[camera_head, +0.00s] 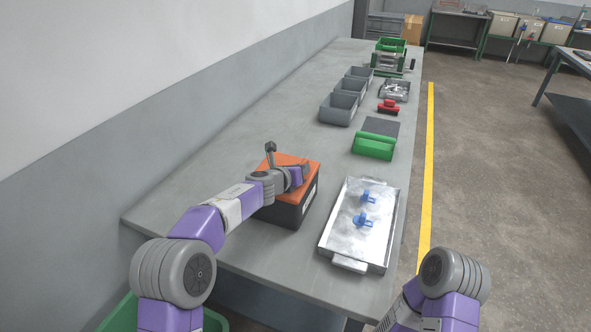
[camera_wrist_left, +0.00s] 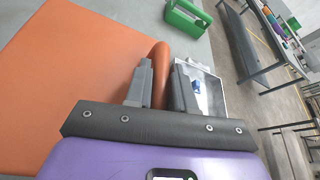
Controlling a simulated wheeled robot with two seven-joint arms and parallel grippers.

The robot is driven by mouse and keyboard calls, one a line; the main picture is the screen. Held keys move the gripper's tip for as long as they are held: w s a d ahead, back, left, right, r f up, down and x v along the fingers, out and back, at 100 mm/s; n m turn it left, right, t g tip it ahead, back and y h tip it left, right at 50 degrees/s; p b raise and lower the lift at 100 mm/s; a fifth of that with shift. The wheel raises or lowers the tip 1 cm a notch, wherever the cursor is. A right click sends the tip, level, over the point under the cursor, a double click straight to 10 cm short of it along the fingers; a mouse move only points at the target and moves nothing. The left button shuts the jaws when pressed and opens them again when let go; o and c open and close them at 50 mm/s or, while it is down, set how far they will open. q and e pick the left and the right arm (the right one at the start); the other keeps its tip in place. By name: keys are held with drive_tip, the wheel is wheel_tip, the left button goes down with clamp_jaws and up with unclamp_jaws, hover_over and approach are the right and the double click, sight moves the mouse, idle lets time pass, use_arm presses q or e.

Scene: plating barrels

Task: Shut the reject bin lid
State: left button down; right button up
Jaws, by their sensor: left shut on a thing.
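The reject bin (camera_head: 286,215) is a dark box with an orange lid (camera_head: 285,160), standing on the grey bench in the head view. The lid lies over the top of the bin; my arm hides part of it, and I cannot tell whether it sits fully down. My left gripper (camera_head: 304,173) is at the lid's right side. In the left wrist view, its two fingers (camera_wrist_left: 161,85) are shut on the rounded orange edge of the lid (camera_wrist_left: 80,75). My right arm shows at the bottom right of the head view, but its gripper is out of view.
A metal tray (camera_head: 337,232) with blue pieces (camera_head: 362,218) stands right of the bin. Further back are a green block-like holder (camera_head: 374,146), a red item (camera_head: 388,106) and grey bins (camera_head: 338,109). The wall runs along the left; bare bench lies behind the bin.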

use_arm(q)
drive_tip(key=shift+s+d+f, duration=0.1)
drive_tip(key=shift+f, duration=0.2)
drive_tip(key=c, duration=1.1)
unclamp_jaws()
drive_tip(key=shift+o, duration=0.2)
drive_tip(key=shift+r, duration=0.15)
drive_tip(key=shift+s+a+r+b, duration=0.2)
drive_tip(key=shift+s+a+b, duration=0.15)
drive_tip(key=shift+s+a, duration=0.1)
drive_tip(key=b+v, duration=0.1)
drive_tip(key=v, duration=0.4)
drive_tip(key=shift+s+r, duration=0.1)
drive_tip(key=shift+s, duration=0.1)
drive_tip(key=shift+s+a+r, duration=0.1)
drive_tip(key=shift+s+a, duration=0.1)
drive_tip(key=shift+s, duration=0.1)
